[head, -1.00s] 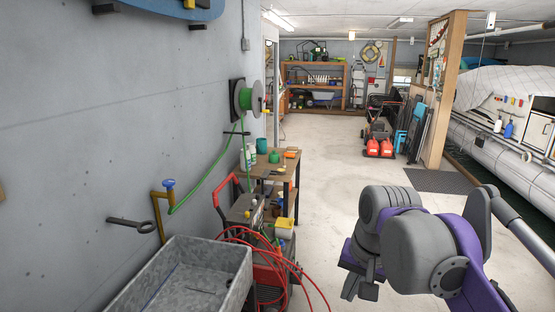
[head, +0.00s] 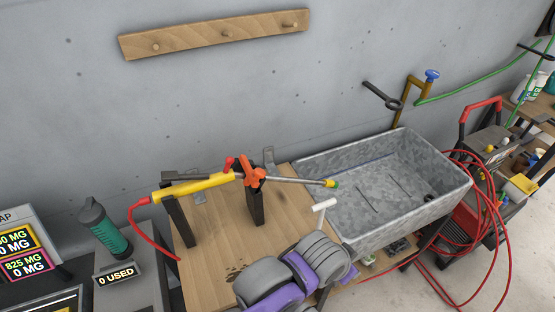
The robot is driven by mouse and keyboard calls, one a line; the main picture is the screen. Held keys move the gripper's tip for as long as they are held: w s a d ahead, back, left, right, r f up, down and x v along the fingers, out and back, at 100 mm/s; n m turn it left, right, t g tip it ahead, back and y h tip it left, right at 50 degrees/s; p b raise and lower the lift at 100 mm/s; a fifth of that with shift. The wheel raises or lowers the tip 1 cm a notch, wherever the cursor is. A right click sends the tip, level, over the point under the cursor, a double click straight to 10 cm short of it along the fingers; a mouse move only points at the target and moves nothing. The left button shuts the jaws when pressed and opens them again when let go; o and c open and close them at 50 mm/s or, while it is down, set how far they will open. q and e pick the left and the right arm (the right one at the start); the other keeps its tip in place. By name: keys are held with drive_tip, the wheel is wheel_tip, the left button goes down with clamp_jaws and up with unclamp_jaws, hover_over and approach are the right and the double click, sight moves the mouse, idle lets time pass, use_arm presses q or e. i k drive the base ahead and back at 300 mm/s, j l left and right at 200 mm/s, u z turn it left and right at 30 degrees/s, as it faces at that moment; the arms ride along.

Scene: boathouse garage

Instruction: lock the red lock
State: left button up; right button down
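A yellow spray lance (head: 205,187) rests across two dark uprights on a wooden bench. A small red part (head: 229,163) stands up at its middle, beside an orange piece (head: 254,172); it may be the red lock, but it is too small to tell its state. A metal tube (head: 295,181) runs right from the orange piece to a yellow and green tip (head: 331,184). A red hose curls down from its left end. Grey and purple links of one of my arms show at the bottom, below the lance and apart from it.
A grey stone basin (head: 385,190) stands right of the wooden bench (head: 205,250). A wooden peg rail (head: 215,33) hangs above. Red hose loops lie right.

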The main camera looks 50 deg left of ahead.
sight(230, 161)
drive_tip(key=u, duration=2.3)
